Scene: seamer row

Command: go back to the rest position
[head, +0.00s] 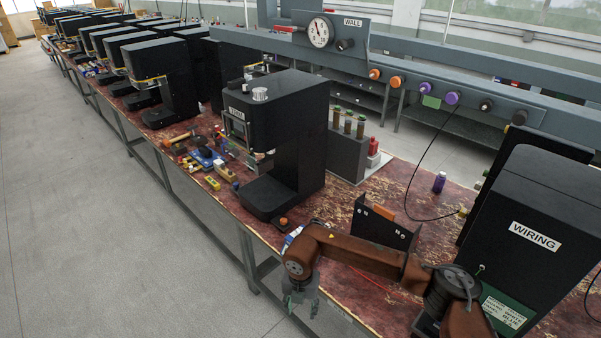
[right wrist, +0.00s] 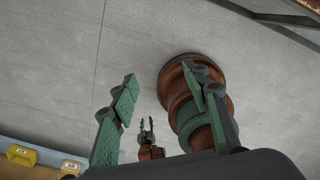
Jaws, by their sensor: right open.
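My right arm comes in from the bottom right in the head view and reaches left over the front edge of the bench. My right gripper (head: 303,298) hangs past that edge, pointing down over the floor. In the right wrist view its two green fingers (right wrist: 163,108) stand wide apart with nothing between them. A small dark gripper (right wrist: 147,131) on a brown link shows far off between them; it looks like my left one, too small to judge. The brown and green round part beside the right finger looks like part of my own body. My left gripper is outside the head view.
The red worn bench (head: 335,210) carries a black seamer (head: 290,130), a black bracket (head: 383,226), a purple bottle (head: 439,182) and a black WIRING cabinet (head: 535,230). Loose tools (head: 205,160) lie left of the seamer. The grey floor (head: 100,230) is clear. Yellow items (right wrist: 22,155) show low left in the wrist view.

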